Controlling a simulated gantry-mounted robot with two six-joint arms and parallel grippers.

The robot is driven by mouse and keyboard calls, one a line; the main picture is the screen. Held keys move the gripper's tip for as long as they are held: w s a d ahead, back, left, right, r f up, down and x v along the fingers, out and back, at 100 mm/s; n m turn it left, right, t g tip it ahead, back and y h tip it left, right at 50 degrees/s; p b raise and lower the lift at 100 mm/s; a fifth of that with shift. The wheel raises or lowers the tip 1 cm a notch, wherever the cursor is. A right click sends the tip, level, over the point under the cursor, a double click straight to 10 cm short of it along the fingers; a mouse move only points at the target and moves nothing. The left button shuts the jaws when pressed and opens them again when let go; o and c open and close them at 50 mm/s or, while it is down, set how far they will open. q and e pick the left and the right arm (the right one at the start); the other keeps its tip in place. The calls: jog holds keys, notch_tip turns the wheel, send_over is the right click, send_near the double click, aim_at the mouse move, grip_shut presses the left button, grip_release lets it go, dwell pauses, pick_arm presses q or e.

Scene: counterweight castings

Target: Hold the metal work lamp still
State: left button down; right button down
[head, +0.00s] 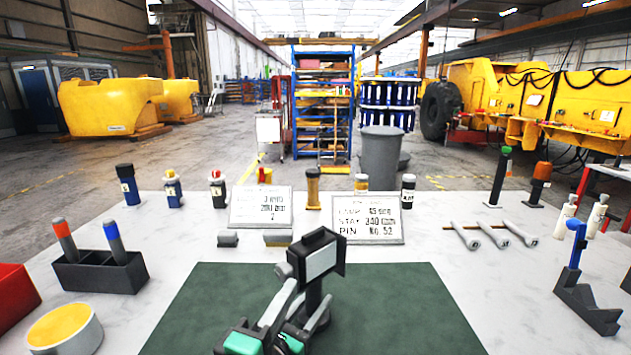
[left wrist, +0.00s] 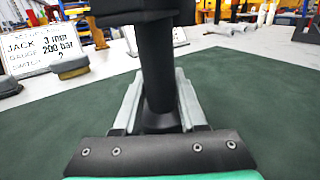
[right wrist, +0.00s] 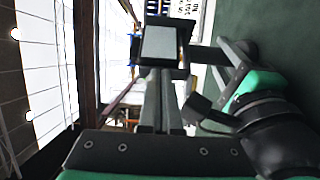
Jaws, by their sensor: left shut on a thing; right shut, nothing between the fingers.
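The metal work lamp (head: 321,262) stands at the green mat's middle, with a dark square head, a pale panel and a dark post. Its post (left wrist: 157,70) rises between the fingers of my left gripper (left wrist: 158,98), which is shut on it. In the head view my left gripper (head: 310,310) is low on the lamp. My right gripper (right wrist: 162,80) is shut and empty, its fingertips near the lamp head (right wrist: 160,44); I cannot tell whether they touch.
The green mat (head: 400,310) is clear right of the lamp. Two printed signs (head: 260,207) (head: 364,225) stand behind it. A dark holder (head: 100,277) and a yellow-topped tin (head: 65,332) are at left. A dark bracket (head: 587,305) is at right.

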jog(key=shift+w+d, duration=0.1)
jog(key=shift+d, duration=0.05)
jog(key=shift+w+a, duration=0.45)
dwell(1.1)
jog(key=shift+r, duration=0.2)
jog(key=shift+s, duration=0.1)
dwell(0.3)
jog(key=shift+s+d, duration=0.2)
jog(key=shift+d, duration=0.1)
jog(key=s+a, duration=0.4)
jog(key=shift+a, duration=0.2)
